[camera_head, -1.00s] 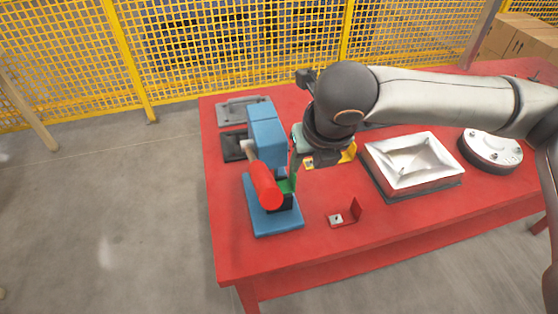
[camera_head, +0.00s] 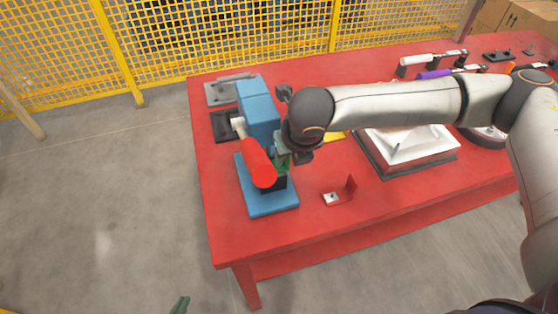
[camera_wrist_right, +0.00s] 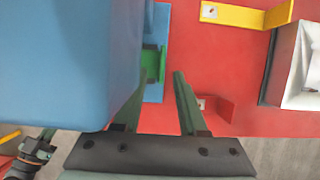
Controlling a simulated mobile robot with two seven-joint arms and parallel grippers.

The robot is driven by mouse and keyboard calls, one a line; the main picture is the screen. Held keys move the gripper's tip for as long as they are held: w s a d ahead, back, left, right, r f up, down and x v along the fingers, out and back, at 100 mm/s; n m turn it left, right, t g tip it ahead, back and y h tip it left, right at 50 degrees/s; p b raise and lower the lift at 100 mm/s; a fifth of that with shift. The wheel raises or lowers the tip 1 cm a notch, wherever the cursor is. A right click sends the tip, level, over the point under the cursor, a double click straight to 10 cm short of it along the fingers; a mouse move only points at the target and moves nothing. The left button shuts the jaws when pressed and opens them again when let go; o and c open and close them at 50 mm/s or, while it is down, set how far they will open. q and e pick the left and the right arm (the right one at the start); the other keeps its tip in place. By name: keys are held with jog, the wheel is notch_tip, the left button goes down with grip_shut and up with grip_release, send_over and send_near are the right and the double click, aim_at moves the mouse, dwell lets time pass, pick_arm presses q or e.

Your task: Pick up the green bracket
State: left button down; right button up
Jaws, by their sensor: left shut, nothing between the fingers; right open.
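The green bracket (camera_head: 284,166) sits in the blue press (camera_head: 259,115), mostly hidden in the head view behind the red cylinder and my right gripper. In the right wrist view the green bracket (camera_wrist_right: 152,60) shows past the fingertips, beside the blue press body. My right gripper (camera_wrist_right: 162,76) is open with nothing between its fingers. Its left finger lies closest to the bracket and the press, and contact cannot be told. My left gripper (camera_head: 179,304) shows only as green fingertips at the bottom edge of the head view, shut and empty, away from the table.
The press has a red cylinder (camera_head: 257,162) sticking out in front. A red bracket (camera_head: 340,194) and a yellow bracket (camera_wrist_right: 248,14) lie right of the press. A white metal tray (camera_head: 425,150) stands further right. The red table's (camera_head: 300,232) front strip is clear.

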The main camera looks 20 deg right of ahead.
jog(key=shift+w+f, duration=0.25)
jog(key=shift+f, duration=0.35)
grip_shut()
jog(key=shift+r, duration=0.1)
dwell(0.9)
